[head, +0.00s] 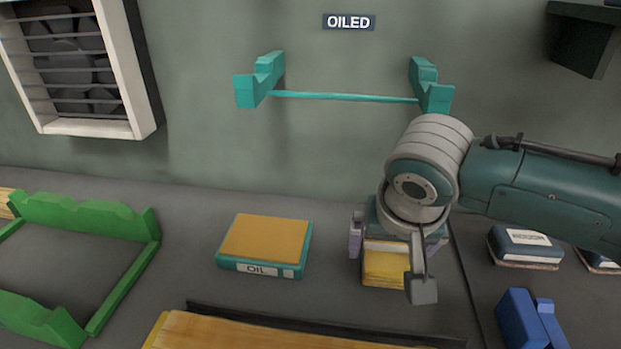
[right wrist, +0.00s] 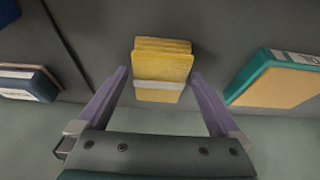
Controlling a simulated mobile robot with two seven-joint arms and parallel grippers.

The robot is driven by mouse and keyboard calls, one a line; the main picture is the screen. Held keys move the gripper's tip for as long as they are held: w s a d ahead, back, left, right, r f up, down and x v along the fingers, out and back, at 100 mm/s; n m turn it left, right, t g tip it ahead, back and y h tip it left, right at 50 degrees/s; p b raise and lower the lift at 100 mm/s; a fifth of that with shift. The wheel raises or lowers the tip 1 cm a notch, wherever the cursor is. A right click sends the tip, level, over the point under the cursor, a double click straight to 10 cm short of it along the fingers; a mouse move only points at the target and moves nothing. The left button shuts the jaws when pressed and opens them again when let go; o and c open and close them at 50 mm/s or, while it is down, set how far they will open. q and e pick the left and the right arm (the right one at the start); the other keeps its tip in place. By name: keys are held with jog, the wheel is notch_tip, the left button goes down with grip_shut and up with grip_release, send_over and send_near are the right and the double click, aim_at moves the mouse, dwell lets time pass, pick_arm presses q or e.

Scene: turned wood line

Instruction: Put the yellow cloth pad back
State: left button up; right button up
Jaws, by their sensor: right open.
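The yellow cloth pad (head: 383,268) is a folded yellow block on the dark bench, partly hidden under my right gripper (head: 398,238) in the head view. In the right wrist view the yellow cloth pad (right wrist: 162,68) shows folded layers and a pale band around it. The right gripper's two purple fingers are open, one on each side of the pad, with gaps visible between fingers and pad. A teal tray (head: 262,268) labelled OIL, with a flat orange-yellow top, lies to the left of the pad. My left gripper is not in view.
A teal wall rack (head: 345,97) hangs under an OILED sign (head: 348,22). A green frame (head: 125,290) lies at left, wooden boards (head: 270,335) in front. A dark blue block (head: 525,243) and a blue object (head: 530,318) are at right. Bench between tray and green frame is clear.

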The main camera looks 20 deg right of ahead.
jog(key=p+v, duration=0.3)
jog(key=v, duration=0.9)
jog(key=s+a+n+y, duration=0.1)
jog(key=s, duration=0.2)
jog(key=s+a+f+n, duration=0.1)
jog(key=s+a+n, duration=0.1)
jog(key=s+a+f+n+y, duration=0.1)
jog(key=s+a, duration=0.1)
jog(key=s, duration=0.1)
jog(key=shift+s+a+f+n+y, duration=0.1)
jog(key=shift+s+a+n+y, duration=0.05)
jog(key=shift+s+n+y, duration=0.15)
jog(key=s+d+n, duration=0.2)
jog(key=s+n, duration=0.1)
jog(key=s, duration=0.4)
jog(key=shift+s+r+n, duration=0.3)
jog(key=shift+s+r, duration=0.1)
notch_tip(320, 180, up, 40)
jog(key=p, duration=4)
